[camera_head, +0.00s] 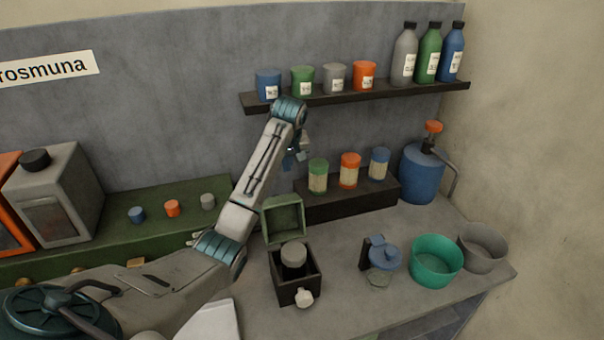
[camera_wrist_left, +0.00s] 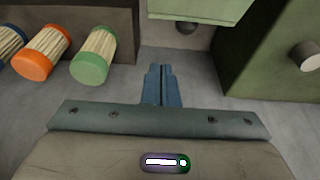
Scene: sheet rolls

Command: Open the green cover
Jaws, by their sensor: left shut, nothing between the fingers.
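The green cover (camera_head: 284,219) stands raised at the back of a small dark box (camera_head: 312,283), its hollow inner side showing. The box is open at the top, and a grey round piece (camera_head: 293,255) shows in it. A pale knob (camera_head: 304,297) is on its front. My left gripper (camera_head: 293,158) is above and behind the cover, apart from it in the head view. In the left wrist view its blue fingers (camera_wrist_left: 163,84) are closed together with nothing between them. A green panel (camera_wrist_left: 200,8) at the top of that view seems to be the cover. My right gripper is not in view.
A dark step with several lidded jars (camera_head: 350,172) stands behind, under a wall shelf (camera_head: 360,95). A green bench with small knobs (camera_head: 172,208) is at left. A blue grinder-like device (camera_head: 382,252), a green bowl (camera_head: 436,262) and a grey bowl (camera_head: 482,248) stand right.

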